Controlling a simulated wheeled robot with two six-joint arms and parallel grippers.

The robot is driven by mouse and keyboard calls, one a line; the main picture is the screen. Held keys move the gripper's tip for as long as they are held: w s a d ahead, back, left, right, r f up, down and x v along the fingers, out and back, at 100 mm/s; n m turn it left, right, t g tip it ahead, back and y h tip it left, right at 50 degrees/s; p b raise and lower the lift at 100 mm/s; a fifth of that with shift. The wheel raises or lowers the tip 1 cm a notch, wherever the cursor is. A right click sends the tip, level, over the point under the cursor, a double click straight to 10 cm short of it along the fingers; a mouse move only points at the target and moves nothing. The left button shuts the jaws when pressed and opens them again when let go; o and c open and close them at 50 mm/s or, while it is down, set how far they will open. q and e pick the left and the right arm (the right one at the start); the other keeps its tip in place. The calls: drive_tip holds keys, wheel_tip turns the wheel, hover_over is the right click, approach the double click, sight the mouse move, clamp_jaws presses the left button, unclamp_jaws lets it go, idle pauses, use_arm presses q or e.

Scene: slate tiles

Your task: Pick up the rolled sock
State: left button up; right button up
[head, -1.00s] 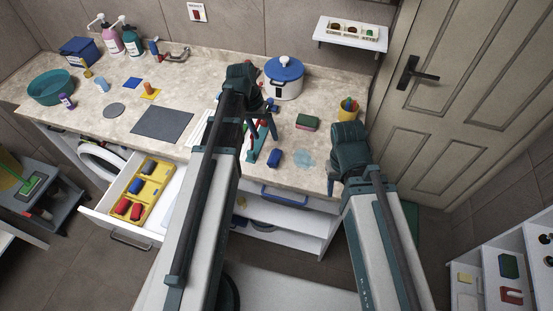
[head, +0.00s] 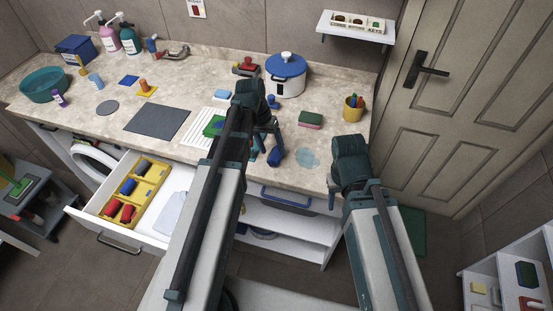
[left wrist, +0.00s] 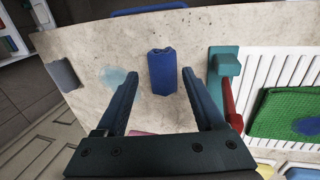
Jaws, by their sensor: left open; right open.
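The rolled sock is a small dark blue roll (head: 274,157) lying on the countertop near its front edge. It also shows in the left wrist view (left wrist: 162,72), lying between the lines of the fingers and just beyond their tips. My left gripper (head: 266,143) is open and empty above the counter, close to the sock; its fingers (left wrist: 160,78) show on either side of it, and contact is not visible. My right gripper (head: 334,192) is by the counter's front right edge, away from the sock.
A teal and red object (left wrist: 222,75) stands close beside the left gripper. A white rack (left wrist: 290,70) with a green cloth (left wrist: 290,113) lies beyond it. A sponge (head: 310,119), a rice cooker (head: 286,78) and a pen cup (head: 353,108) stand nearby. An open drawer (head: 165,225) juts out at left.

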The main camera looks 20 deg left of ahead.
sight(274, 154)
use_arm(q)
drive_tip(key=b+x, duration=0.3)
drive_tip(key=x, duration=0.1)
drive_tip(key=shift+a, duration=0.1)
drive_tip(key=shift+r, duration=0.15)
drive_tip(key=c, duration=1)
